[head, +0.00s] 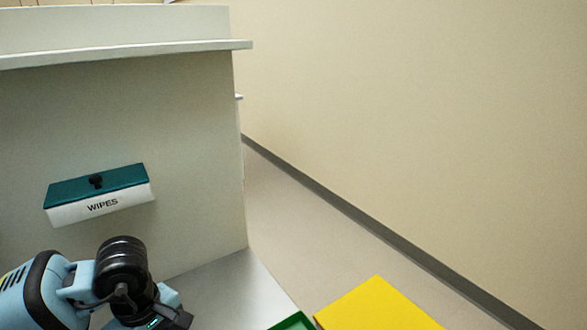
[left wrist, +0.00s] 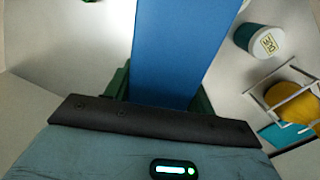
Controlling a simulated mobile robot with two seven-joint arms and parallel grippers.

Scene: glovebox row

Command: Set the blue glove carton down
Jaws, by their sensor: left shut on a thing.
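The blue glove carton (left wrist: 187,45) fills the upper middle of the left wrist view as a plain blue slab running out of the top edge. My left gripper (left wrist: 160,95) is shut on it, with dark green finger parts showing on both sides of the carton. The carton's far end and underside are hidden, so I cannot tell whether it touches a surface. In the head view my left arm comes in at the lower left, and the carton does not show there. My right gripper is in neither view.
A WIPES box (head: 100,196) with a teal lid is on the grey panel. A pale worktop (head: 235,285), a green edge (head: 295,322) and a yellow flat thing (head: 375,308) lie below. The wrist view shows a labelled cylinder (left wrist: 264,42) and a yellow item (left wrist: 290,98) in a white rack.

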